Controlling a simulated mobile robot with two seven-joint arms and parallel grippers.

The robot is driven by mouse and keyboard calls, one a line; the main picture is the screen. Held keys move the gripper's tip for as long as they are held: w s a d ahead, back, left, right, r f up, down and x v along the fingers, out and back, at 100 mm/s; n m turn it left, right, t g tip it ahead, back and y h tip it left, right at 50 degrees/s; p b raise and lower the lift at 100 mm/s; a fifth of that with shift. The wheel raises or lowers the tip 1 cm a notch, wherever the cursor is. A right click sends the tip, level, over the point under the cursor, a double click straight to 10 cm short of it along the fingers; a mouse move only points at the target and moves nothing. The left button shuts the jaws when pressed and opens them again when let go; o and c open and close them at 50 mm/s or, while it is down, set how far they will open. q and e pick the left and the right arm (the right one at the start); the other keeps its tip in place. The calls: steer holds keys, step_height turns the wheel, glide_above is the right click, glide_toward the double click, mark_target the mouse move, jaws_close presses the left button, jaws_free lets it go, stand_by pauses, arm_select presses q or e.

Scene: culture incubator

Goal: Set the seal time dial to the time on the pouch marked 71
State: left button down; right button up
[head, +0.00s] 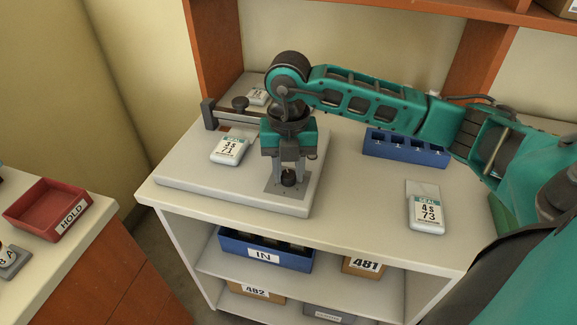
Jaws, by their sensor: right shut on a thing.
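The pouch marked 71 (230,149) lies on the left of the sealer's grey base (200,178); its label reads SEAL, 3 s, 71. The black seal time dial (288,179) stands on a grey plate (272,188) at the front right of that base. My right gripper (288,172) points straight down and is shut on the dial, with a finger at each side. The dial's pointer and scale are too small to read and partly hidden by the fingers. My left gripper is not in view.
The pouch marked 73 (427,208), reading 4 s, lies on the counter at right. A blue rack (405,148) stands behind it. Another pouch (258,97) lies at the back. The sealer's arm with a black knob (240,103) is left of my arm. A red HOLD tray (48,209) is on the left bench.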

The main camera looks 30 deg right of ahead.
mark_target(289, 174)
steer(key=shift+m, duration=0.5)
steer(key=o, duration=1.1)
steer(key=shift+c, duration=0.2)
step_height(289, 174, up, 13)
steer(key=p, duration=0.1)
